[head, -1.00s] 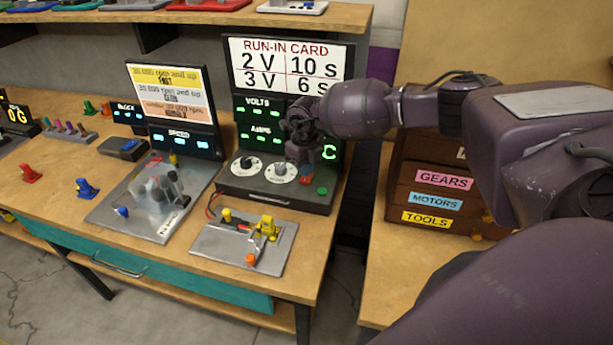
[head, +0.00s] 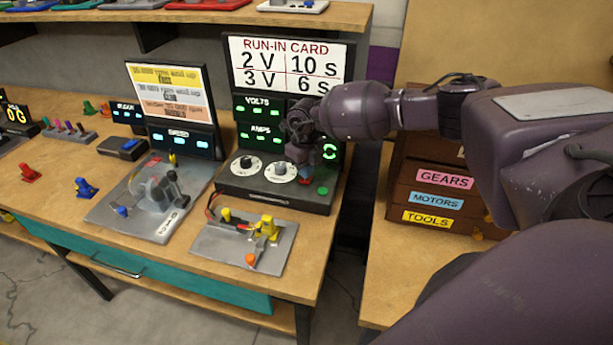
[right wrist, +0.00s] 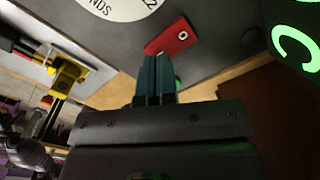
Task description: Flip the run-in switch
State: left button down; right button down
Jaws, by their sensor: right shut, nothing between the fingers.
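The red switch (right wrist: 172,37) on the power unit's top has a white O mark in the right wrist view. It is partly hidden in the head view (head: 305,180). My right gripper (right wrist: 157,60) is shut with nothing between its fingers. Its fingertips are at the red switch's near edge in the wrist view; I cannot tell if they touch. In the head view the right gripper (head: 301,158) is over the unit's right side, by the dials. My left gripper is not in view.
The black power unit (head: 255,192) has two white dials and a green button (head: 322,190). The run-in card (head: 290,65) stands behind it. A grey plate (head: 222,246) with yellow clamps lies in front. Labelled drawers (head: 405,180) stand to the right.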

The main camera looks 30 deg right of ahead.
jog(key=shift+f, duration=0.4)
jog(key=shift+f+b, duration=0.3)
jog(key=shift+b, duration=0.05)
dwell(0.3)
jog(key=shift+f, duration=0.25)
dwell(0.4)
jog(key=shift+r+p, duration=0.3)
jog(key=shift+r, duration=0.3)
jog(key=shift+r+p, duration=0.75)
jog(key=shift+r, duration=0.4)
jog(key=shift+r+p, duration=1.25)
jog(key=shift+r, duration=0.55)
